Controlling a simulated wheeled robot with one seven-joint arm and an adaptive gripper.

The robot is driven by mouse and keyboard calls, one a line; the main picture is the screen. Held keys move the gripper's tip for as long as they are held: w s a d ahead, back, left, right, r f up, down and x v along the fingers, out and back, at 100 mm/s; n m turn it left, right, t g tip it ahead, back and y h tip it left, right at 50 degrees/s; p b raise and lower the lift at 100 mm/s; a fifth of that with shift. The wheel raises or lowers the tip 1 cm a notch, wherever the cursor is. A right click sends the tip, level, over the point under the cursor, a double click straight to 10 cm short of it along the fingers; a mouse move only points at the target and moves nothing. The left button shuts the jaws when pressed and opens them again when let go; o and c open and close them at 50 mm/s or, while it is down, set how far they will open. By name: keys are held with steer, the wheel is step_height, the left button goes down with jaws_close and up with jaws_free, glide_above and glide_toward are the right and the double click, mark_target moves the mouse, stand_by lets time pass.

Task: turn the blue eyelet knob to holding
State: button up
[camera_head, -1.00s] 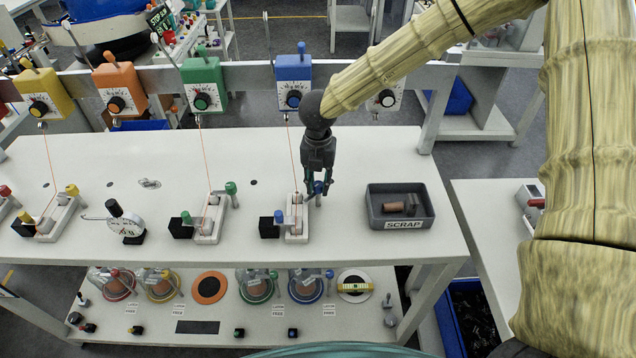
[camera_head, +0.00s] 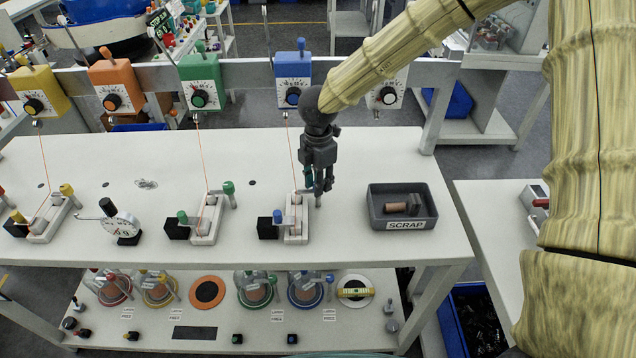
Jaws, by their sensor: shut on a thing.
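The blue station has a blue box (camera_head: 293,68) with a dial on the rail. An orange thread runs from it down to a white fixture (camera_head: 297,231) on the table. A small blue knob (camera_head: 278,216) sits at the fixture's left side, by a black block. A grey post (camera_head: 318,201) stands at its right side. My gripper (camera_head: 321,188) points down over this post, shut on the blue knob at its top. The fingers hide that knob, so its turned position cannot be told.
A grey SCRAP tray (camera_head: 378,220) with a few parts stands just right of my gripper. A matching green-knobbed fixture (camera_head: 207,232) and a round gauge (camera_head: 122,226) stand to the left. The table front between fixture and tray is clear.

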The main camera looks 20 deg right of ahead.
steer(key=shift+m, duration=0.3)
steer(key=o, duration=1.1)
steer(key=shift+c, duration=0.2)
step_height(320, 180, up, 12)
stand_by(0.4)
